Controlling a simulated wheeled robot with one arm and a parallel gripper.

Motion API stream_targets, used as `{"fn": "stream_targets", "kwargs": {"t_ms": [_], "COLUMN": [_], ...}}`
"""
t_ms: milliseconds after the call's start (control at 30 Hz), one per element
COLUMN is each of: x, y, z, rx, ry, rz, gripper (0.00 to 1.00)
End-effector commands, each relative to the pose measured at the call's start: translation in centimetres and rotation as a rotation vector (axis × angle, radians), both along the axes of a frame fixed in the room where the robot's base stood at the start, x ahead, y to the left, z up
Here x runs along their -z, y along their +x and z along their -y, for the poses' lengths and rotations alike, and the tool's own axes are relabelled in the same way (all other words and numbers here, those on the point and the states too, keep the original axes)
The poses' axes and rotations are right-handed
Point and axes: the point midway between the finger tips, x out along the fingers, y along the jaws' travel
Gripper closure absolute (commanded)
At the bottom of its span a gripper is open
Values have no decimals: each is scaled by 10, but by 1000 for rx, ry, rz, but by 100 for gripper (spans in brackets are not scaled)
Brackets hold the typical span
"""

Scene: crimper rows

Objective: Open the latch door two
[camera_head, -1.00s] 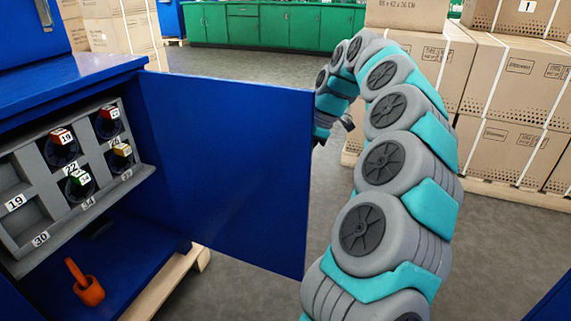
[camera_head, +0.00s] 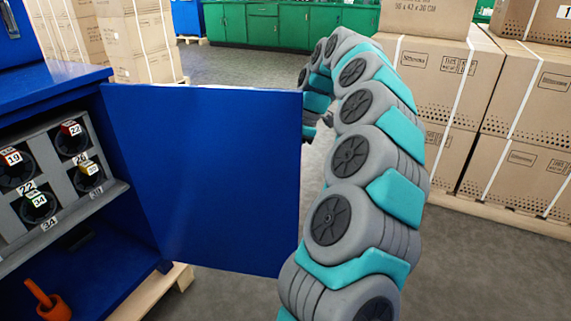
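The blue cabinet door (camera_head: 205,185) stands swung open, its broad face toward me. The blue cabinet (camera_head: 50,78) it hangs on is at the left, with its inside showing. I see no latch and no door number on the visible face. My arm reaches up and curves over to the far side of the door's free edge. My gripper (camera_head: 325,118) is mostly hidden behind the door edge and my own arm; only a small dark part shows. I cannot tell whether it touches the door or whether its fingers are open.
Inside the cabinet, a grey rack (camera_head: 55,205) holds several dark round parts with numbered tags. An orange tool (camera_head: 47,300) lies on the cabinet floor. Stacked cartons (camera_head: 440,95) on pallets stand at the right. Green cabinets (camera_head: 285,25) line the back, with grey floor between.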

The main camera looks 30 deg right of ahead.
Motion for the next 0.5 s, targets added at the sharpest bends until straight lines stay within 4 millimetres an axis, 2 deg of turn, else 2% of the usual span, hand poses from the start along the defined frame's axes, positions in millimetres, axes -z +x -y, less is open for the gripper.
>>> {"fn": "stream_targets", "kwargs": {"t_ms": [33, 267, 300, 500], "x": [-2, -2, -2, -2], "y": [3, 3, 3, 2], "z": [-6, -6, -6, -6], "rx": [-8, -8, -8, -7], "ry": [7, 7, 7, 8], "rz": [6, 4, 4, 5], "gripper": [100, 100, 82, 59]}}
